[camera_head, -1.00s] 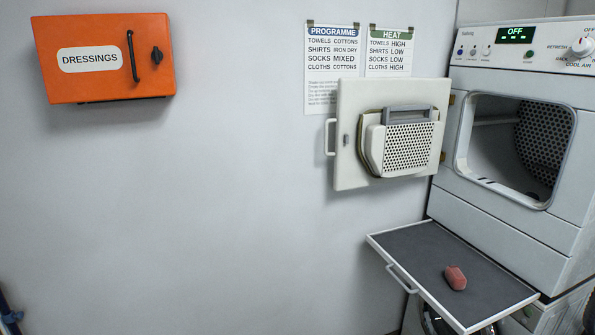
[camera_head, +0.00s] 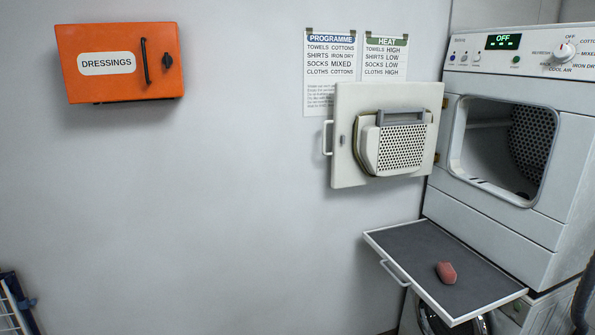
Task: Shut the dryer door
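The dryer (camera_head: 490,222) stands at the right, its panel display reading OFF. Its door (camera_head: 345,165) is wide open, swung to the left of the square opening (camera_head: 503,148) and close to the wall. The door's inner side faces me, with a perforated filter cover (camera_head: 402,148) and a grey bar on it. A white handle (camera_head: 327,138) shows at the door's left edge. The drum inside looks empty as far as I can see. My gripper is not in view.
A pull-out shelf (camera_head: 405,240) sticks out below the dryer opening, with a pink object (camera_head: 446,272) on it. A machine with a round door (camera_head: 440,322) is partly hidden beneath. An orange DRESSINGS box (camera_head: 120,62) hangs on the left wall. A blue and white rack (camera_head: 15,305) shows at bottom left.

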